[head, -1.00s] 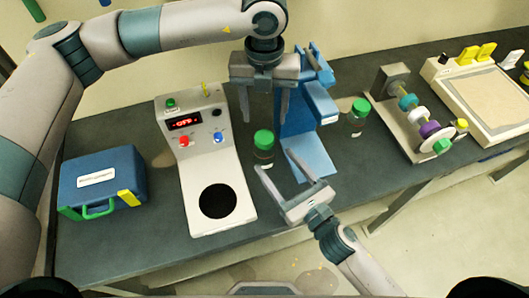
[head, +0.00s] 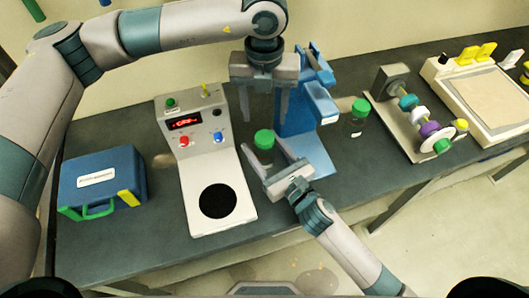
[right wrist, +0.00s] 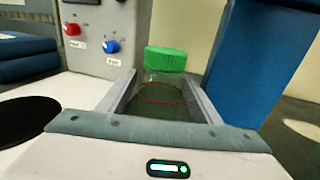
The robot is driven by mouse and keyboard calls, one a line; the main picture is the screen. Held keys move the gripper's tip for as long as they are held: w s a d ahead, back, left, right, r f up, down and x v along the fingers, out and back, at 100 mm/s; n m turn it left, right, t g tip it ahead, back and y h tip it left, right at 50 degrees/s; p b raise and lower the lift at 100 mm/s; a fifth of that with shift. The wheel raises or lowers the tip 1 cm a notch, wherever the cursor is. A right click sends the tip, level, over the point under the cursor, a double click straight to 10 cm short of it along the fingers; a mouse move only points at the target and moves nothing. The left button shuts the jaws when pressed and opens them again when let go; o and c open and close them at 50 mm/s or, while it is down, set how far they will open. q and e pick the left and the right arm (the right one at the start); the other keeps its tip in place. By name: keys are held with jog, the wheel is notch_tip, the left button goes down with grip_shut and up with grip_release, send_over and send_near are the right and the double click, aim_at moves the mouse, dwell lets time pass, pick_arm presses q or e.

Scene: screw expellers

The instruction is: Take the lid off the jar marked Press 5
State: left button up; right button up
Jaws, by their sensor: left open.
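A clear jar with a green lid (head: 264,139) stands upright on the dark table, right of the white device. It also shows in the right wrist view (right wrist: 163,92), with a red line around its body and no readable marking. My right gripper (head: 261,148) is open, low over the table, its fingers pointing at this jar, one on either side of it. My left gripper (head: 264,118) is open and empty, pointing down above and just behind the lid. A second green-lidded jar (head: 357,118) stands farther right; its marking is too small to read.
A white device (head: 227,178) with knobs and a black disc stands left of the jar. A blue stand (head: 313,155) is close on the right. A blue case (head: 100,180) lies at left. A rack with coloured rings (head: 405,110) and a tray (head: 480,95) are at right.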

grip_shut()
pick_arm(q)
jog(key=m, duration=0.4)
jog(key=shift+m, duration=0.3)
jog(key=m, duration=0.5)
jog(key=shift+m, duration=0.3)
jog(key=m, duration=1.1)
jog(key=shift+m, duration=0.3)
jog(key=m, duration=0.8)
jog(key=shift+m, duration=0.4)
jog(key=m, duration=1.4)
jog(key=shift+f, duration=0.1)
